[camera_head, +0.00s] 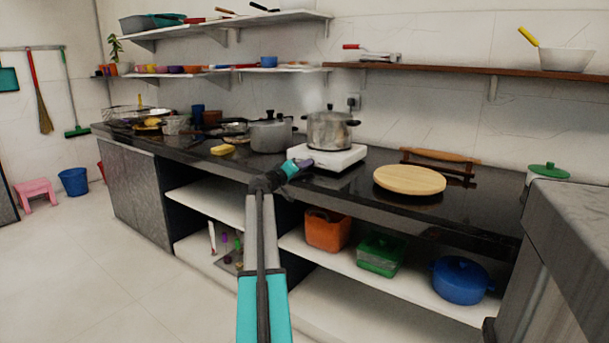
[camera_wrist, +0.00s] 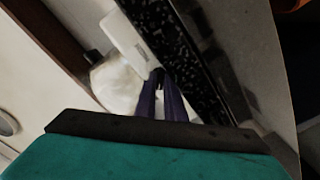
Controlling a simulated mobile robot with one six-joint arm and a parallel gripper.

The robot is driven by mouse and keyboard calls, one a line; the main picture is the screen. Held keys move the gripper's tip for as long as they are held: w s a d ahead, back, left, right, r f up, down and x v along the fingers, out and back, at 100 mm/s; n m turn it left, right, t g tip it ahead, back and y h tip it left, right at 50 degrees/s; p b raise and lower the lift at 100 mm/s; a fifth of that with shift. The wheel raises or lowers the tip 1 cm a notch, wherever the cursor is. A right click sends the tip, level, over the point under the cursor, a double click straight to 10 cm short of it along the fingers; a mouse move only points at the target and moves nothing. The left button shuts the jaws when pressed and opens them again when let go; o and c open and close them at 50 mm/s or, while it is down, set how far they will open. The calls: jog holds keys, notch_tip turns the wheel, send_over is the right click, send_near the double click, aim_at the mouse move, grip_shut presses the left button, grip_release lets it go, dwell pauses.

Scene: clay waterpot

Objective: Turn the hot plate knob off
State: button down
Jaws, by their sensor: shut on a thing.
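The white hot plate (camera_head: 327,159) stands on the dark counter, with a lidded metal pot (camera_head: 331,130) on top of it. My gripper (camera_head: 304,164) is at the front left of the hot plate, low against its front side. In the wrist view my purple fingers (camera_wrist: 160,82) are close together at the edge of the white hot plate (camera_wrist: 128,38). They are shut on a small dark piece there, which looks like the knob (camera_wrist: 159,74). The knob is mostly hidden between the fingers, and its angle cannot be told.
A second pot (camera_head: 270,134) stands left of the hot plate, and a round wooden board (camera_head: 410,180) lies to the right. The dark counter (camera_head: 470,212) has a bare stretch farther right. Shelves below hold an orange bin (camera_head: 327,231) and a blue pot (camera_head: 461,280).

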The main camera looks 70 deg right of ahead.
jog(key=shift+f+m+b, duration=0.2)
jog(key=shift+m+b, duration=1.2)
jog(key=shift+b, duration=0.8)
jog(key=shift+f+m+b, duration=0.15)
jog(key=shift+m+b, duration=1.25)
jog(key=shift+b, duration=0.8)
jog(key=m+b, duration=0.3)
jog(key=b, duration=0.1)
jog(key=shift+r, duration=0.2)
jog(key=shift+m+b, duration=0.3)
jog(key=shift+b, duration=0.1)
jog(key=c, duration=2.1)
grip_release()
jog(key=shift+r, duration=0.1)
jog(key=shift+a, duration=0.1)
jog(key=shift+p+v, duration=2.4)
jog(key=shift+v, duration=4.45)
